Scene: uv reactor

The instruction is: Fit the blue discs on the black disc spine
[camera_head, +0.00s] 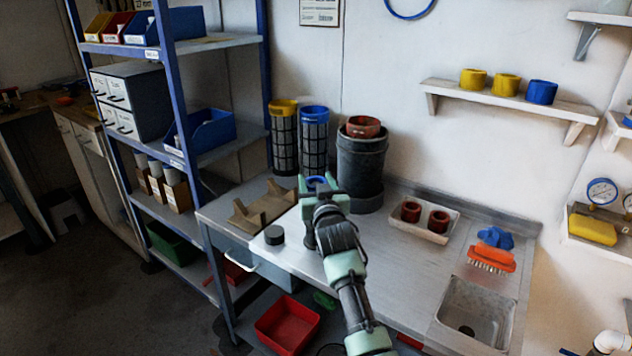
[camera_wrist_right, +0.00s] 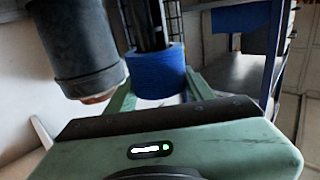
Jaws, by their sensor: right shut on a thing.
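My right gripper (camera_head: 317,184) is above the worktop, shut on a blue disc (camera_head: 318,180). In the right wrist view the blue disc (camera_wrist_right: 158,74) lies between the green fingers (camera_wrist_right: 160,90). A dark upright post (camera_wrist_right: 145,25) shows beyond it there, and that view looks upside down. A dark upright shape (camera_head: 308,232) also shows just below the gripper in the head view, partly hidden by my arm. I cannot tell if it is the black disc spine or if the blue disc is around it. My left gripper is not in view.
Mesh cylinders with a yellow (camera_head: 284,107) and a blue top (camera_head: 314,113) stand behind. A dark bucket (camera_head: 360,165) is right of them. A short black cylinder (camera_head: 274,235) and brown brackets (camera_head: 262,207) lie left. The tray (camera_head: 448,233) and sink (camera_head: 474,308) are right.

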